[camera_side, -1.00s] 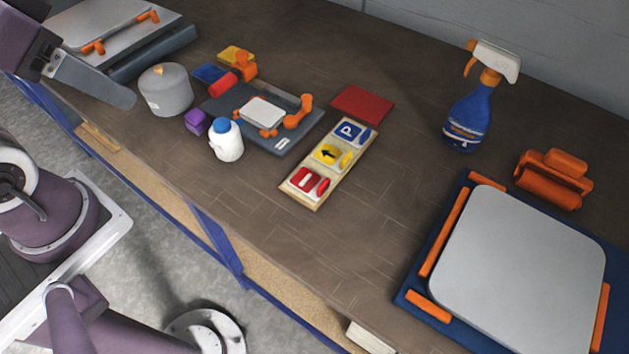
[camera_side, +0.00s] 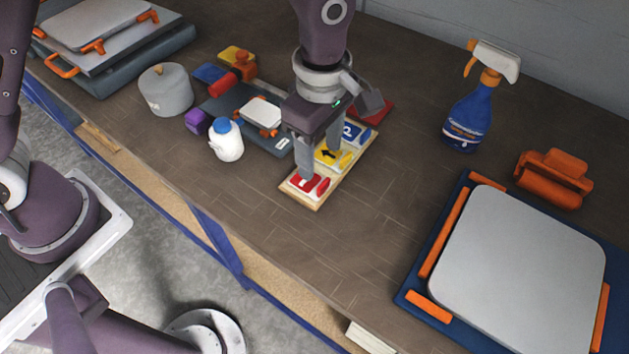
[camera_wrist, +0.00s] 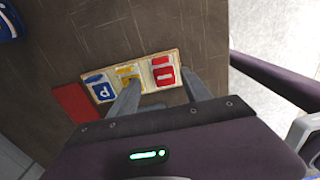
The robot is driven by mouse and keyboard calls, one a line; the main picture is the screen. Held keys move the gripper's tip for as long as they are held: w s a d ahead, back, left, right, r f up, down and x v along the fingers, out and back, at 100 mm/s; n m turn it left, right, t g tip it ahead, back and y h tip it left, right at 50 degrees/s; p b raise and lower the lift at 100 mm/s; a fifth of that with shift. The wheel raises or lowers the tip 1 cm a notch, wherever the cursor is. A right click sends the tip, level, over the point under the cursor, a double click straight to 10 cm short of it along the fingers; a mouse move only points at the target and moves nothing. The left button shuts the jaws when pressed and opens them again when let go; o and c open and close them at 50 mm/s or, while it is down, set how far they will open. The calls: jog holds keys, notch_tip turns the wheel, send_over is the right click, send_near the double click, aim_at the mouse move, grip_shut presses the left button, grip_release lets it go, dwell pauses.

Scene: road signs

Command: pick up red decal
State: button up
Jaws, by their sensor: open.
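The red decal (camera_side: 323,187) with a white bar sits at the near end of a pale wooden tray (camera_side: 314,206), partly hidden by a finger in the side view. It also shows in the wrist view (camera_wrist: 164,76), at the tray's right end. The yellow decal (camera_side: 344,160) is in the middle, and the blue P decal (camera_side: 351,131) is at the far end. My gripper (camera_side: 320,164) is open and empty, pointing down over the tray. In the wrist view my gripper (camera_wrist: 160,78) has its fingers spread to either side of the red decal. Contact cannot be told.
A flat red square (camera_side: 377,108) lies beyond the tray. A white bottle with a blue cap (camera_side: 227,143) and a grey fixture with orange clamps (camera_side: 283,142) are to the left. A blue spray bottle (camera_side: 466,118) stands to the right. The bench in front is clear.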

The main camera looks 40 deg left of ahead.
aim_at(323, 182)
jog(key=f, duration=0.4)
jog(key=d+f, duration=0.1)
jog(key=f, duration=0.1)
jog(key=shift+s+f, duration=0.15)
jog(key=shift+f, duration=0.05)
grip_shut()
